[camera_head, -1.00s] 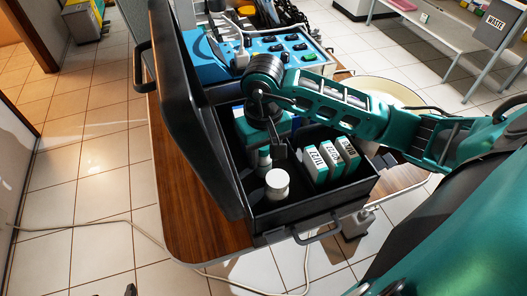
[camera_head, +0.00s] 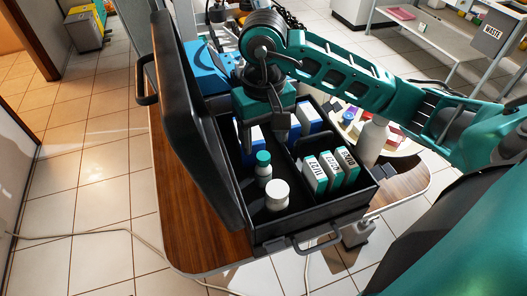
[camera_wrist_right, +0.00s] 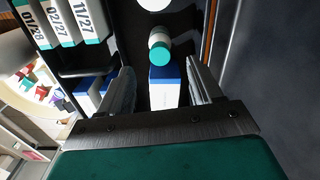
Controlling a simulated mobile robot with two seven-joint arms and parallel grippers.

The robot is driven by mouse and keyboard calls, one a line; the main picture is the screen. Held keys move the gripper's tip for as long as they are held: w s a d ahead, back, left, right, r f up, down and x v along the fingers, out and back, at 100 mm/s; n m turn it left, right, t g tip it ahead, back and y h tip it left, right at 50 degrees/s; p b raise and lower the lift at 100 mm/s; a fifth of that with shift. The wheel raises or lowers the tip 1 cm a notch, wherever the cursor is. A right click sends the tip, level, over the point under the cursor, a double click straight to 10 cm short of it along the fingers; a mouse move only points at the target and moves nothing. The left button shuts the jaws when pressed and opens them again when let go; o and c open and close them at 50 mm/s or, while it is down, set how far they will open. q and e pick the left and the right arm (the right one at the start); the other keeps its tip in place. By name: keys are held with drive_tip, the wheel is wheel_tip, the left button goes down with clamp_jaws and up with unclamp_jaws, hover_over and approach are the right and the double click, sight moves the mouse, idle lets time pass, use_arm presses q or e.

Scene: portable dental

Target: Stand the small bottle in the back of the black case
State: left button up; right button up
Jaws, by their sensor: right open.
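The small bottle (camera_head: 263,172), white with a teal cap, stands upright on the floor of the open black case (camera_head: 310,222), in its left compartment just behind a white jar (camera_head: 277,195). In the right wrist view the bottle (camera_wrist_right: 160,47) shows beyond the fingertips, near a blue-and-white box (camera_wrist_right: 165,85). My right gripper (camera_head: 266,128) is open and empty above the far part of the case, apart from the bottle. My left gripper is not in view.
Several white-and-teal boxes (camera_head: 330,172) stand in the right compartment behind a divider. The raised lid (camera_head: 188,110) borders the left side. Blue-and-white boxes (camera_head: 309,119) stand at the far end. A blue device (camera_head: 205,75) is behind the case.

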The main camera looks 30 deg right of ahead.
drive_tip(key=shift+r, duration=1.75)
